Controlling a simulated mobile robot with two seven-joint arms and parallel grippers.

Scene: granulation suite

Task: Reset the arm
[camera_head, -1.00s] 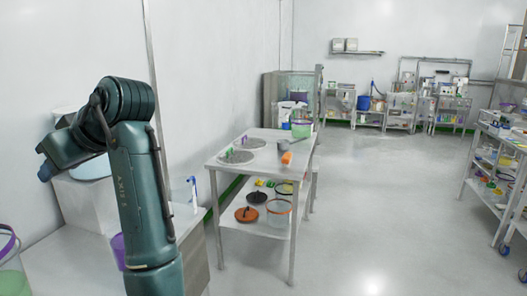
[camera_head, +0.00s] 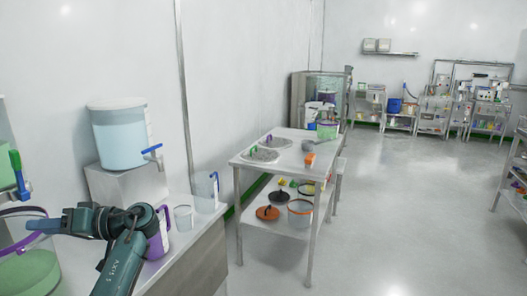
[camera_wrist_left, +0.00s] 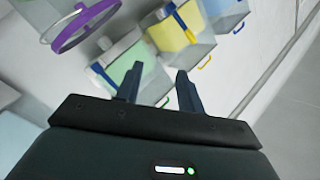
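My left arm comes in from the lower left of the head view. Its gripper (camera_head: 38,225) points left, over a clear bucket with a purple rim (camera_head: 14,212) and green contents; I cannot tell whether they touch. In the left wrist view the two fingers of the gripper (camera_wrist_left: 158,76) stand apart with nothing held between them. My right gripper is in neither view.
Behind the arm, a clear tank with a tap (camera_head: 120,140) stands on a grey block (camera_head: 125,183). A purple-handled jug (camera_head: 157,235), a clear beaker (camera_head: 183,218) and a clear pitcher (camera_head: 204,190) share the counter. A steel table (camera_head: 285,152) is to the right. The floor (camera_head: 410,220) is open.

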